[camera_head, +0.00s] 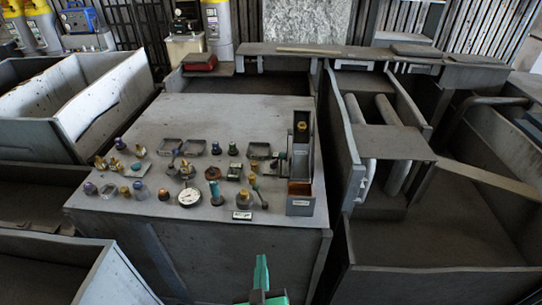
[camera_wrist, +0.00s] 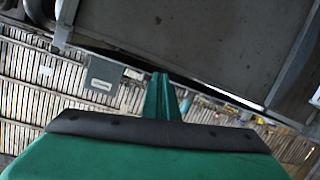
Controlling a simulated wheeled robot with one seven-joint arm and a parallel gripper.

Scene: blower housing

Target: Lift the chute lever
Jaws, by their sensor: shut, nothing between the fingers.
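A tall grey chute-like channel (camera_head: 302,150) stands at the right edge of the grey table top, with a brass-coloured knob inside its upper part and an orange-brown box (camera_head: 300,189) at its foot. A small lever with a dark knob (camera_head: 264,205) stands left of it among the controls. I cannot tell which part is the chute lever. My green gripper (camera_head: 261,268) is at the bottom of the head view, in front of the table and well apart from the chute. Its fingers are shut together and empty, as the wrist view (camera_wrist: 161,97) also shows.
The table top (camera_head: 120,205) carries several knobs, a round white dial (camera_head: 189,197) and small trays. Grey open bins stand at left (camera_head: 40,130) and right (camera_head: 440,235). The space around my gripper in front of the table looks clear.

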